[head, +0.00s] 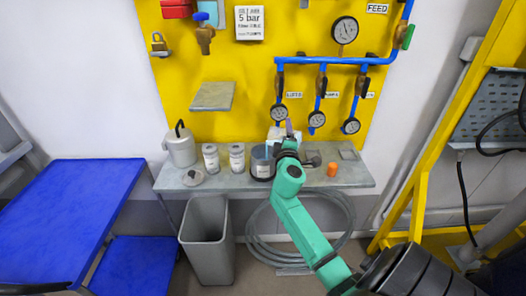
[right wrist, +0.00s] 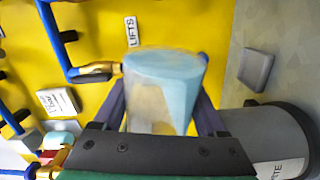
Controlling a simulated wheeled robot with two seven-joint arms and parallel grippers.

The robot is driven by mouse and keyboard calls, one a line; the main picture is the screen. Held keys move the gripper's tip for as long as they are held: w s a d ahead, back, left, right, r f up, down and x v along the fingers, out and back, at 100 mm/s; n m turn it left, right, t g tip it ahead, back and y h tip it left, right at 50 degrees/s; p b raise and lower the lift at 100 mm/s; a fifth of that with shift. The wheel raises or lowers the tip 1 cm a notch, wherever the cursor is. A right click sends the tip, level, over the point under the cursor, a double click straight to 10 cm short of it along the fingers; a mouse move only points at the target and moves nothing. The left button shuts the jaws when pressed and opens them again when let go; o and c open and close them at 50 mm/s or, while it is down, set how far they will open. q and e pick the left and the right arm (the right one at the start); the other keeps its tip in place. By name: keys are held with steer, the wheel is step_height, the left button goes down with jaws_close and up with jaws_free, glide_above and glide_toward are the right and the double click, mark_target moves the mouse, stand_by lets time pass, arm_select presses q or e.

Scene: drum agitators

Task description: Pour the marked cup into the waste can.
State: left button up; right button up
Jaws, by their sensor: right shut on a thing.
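My right gripper (head: 285,138) is shut on a clear cup (right wrist: 150,105) with pale blue content, above the shelf. In the right wrist view the cup sits between the two fingers (right wrist: 162,108). The blue lies along one side, and the cup looks tilted; any mark on it is too blurred to tell. A dark grey round can (head: 261,167) stands on the shelf just below and left of the gripper. Its label, ending in "TE", shows in the right wrist view (right wrist: 280,168). The cup is apart from the can. My left gripper is not in view.
The shelf (head: 335,180) also holds two white labelled jars (head: 211,158), a grey lidded canister (head: 180,147) and an orange piece (head: 332,170). A grey floor bin (head: 206,250) stands below. Blue pipes with gauges (head: 345,30) hang on the yellow panel.

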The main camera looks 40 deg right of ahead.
steer(key=shift+w+a+f+n, duration=0.15)
steer(key=shift+f+n, duration=0.15)
steer(key=shift+n, duration=0.6)
stand_by(0.7)
steer(key=shift+r+n, duration=0.15)
steer(key=shift+n, duration=0.15)
steer(key=shift+f, duration=0.3)
steer(key=s+d+f+m+b, duration=0.1)
steer(key=f+m+b, duration=0.1)
steer(key=m+b, duration=0.1)
steer(key=d+f+m+b, duration=0.1)
steer(key=f+m+b, duration=0.2)
steer(key=m, duration=0.3)
steer(key=s+d+f+m+b, duration=0.1)
steer(key=f+m+b, duration=0.1)
steer(key=m+b, duration=0.3)
steer(key=shift+s+f, duration=0.2)
steer(key=shift+s, duration=0.1)
steer(key=m, duration=0.2)
steer(key=s+d+f+m, duration=0.1)
steer(key=m, duration=0.1)
steer(key=shift+s+d, duration=0.1)
steer(key=shift+d, duration=0.1)
